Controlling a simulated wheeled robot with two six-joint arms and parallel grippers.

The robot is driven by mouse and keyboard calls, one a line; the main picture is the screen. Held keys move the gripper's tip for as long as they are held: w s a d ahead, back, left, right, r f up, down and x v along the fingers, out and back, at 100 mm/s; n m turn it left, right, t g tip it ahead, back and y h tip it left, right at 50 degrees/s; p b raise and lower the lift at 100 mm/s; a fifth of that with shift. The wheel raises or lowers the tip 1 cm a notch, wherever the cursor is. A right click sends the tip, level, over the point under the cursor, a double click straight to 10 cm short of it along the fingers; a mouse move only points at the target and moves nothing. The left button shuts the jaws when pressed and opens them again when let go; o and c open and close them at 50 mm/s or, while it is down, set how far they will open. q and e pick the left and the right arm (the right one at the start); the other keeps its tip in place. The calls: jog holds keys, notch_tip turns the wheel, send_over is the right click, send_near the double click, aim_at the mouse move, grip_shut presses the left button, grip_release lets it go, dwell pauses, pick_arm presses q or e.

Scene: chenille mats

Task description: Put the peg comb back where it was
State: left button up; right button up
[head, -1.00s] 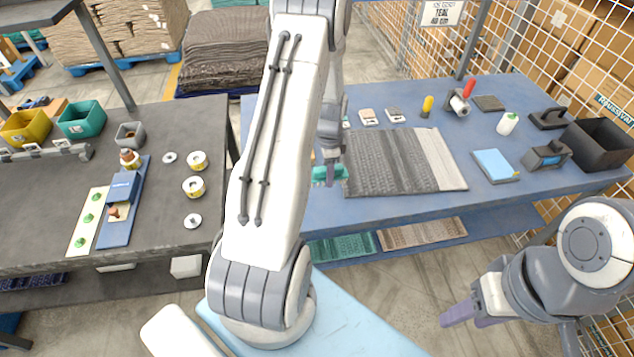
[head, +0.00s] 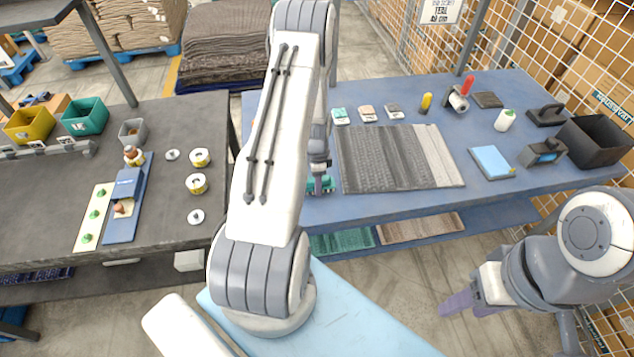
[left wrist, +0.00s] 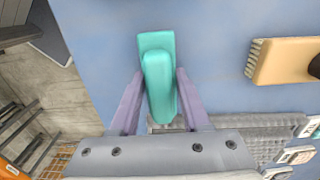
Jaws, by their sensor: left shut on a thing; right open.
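The peg comb, a teal block with a raised rounded teal grip, shows in the left wrist view (left wrist: 160,85) between the purple fingers of my left gripper (left wrist: 160,105). The left gripper is shut on its grip. In the head view, the left gripper (head: 320,186) and a small part of the comb (head: 328,184) are at the front left of the blue table (head: 400,205), beside the grey mat (head: 385,160). I cannot tell whether the comb touches the table. My right gripper (head: 470,304) is open and empty at the lower right, off the table.
A tan brush with a dark handle (left wrist: 280,62) lies right of the comb in the left wrist view. Several sample cards (head: 366,113) stand behind the mat. A blue pad (head: 492,161) and a black bin (head: 594,143) are further right. My left arm hides the table's left end.

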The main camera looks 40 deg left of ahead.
pick_arm(q)
jog(key=o, duration=1.2)
